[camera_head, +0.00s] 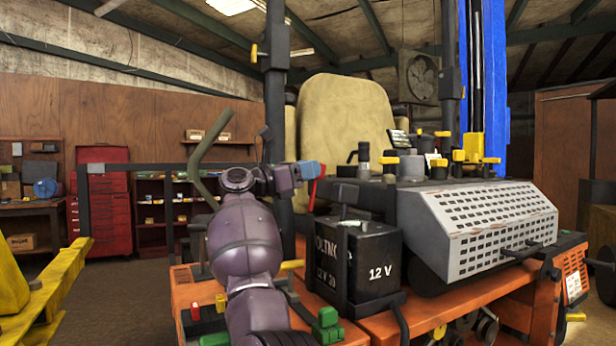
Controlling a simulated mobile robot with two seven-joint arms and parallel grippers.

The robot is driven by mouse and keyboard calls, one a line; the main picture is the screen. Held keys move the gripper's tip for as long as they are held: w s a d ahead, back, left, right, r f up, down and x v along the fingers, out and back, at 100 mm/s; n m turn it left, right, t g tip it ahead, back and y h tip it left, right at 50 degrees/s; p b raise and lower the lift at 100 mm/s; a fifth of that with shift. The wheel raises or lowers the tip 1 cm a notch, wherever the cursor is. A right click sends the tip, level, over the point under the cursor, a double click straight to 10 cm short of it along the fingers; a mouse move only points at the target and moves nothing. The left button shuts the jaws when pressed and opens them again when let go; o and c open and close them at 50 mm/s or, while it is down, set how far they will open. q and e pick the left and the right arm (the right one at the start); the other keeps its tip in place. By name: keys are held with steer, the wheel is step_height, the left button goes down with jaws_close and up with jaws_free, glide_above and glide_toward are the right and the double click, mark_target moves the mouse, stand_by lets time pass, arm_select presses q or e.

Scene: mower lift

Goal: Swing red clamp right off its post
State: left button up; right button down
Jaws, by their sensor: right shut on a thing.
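The battery (372,268) is a black box marked 12 V on the orange mower deck. A red piece, which I take to be the red clamp (316,187), shows as a slanted strip above the battery's far left corner. My right gripper (308,171), on the purple arm, is shut on the red clamp, with blue at its tips. The clamp's lower end and its post are not clear, so I cannot tell whether they touch. A black clamp or bracket (348,197) stands on the battery's top. My left gripper is not in view.
The grey perforated engine cover (490,230) stands right of the battery. The beige seat (345,122) and a dark upright post (275,90) are behind the gripper. A bent green lever (207,150) rises to its left. Open floor lies at the left.

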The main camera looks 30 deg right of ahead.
steer(key=c, duration=1.2)
jaws_free()
steer(key=o, duration=0.4)
steer(key=shift+a, duration=0.1)
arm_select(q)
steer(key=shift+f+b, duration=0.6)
arm_select(e)
steer(key=r+v, duration=0.2)
steer(key=v, duration=1)
steer(key=shift+a, duration=0.7)
steer(key=shift+w+a+r, duration=0.1)
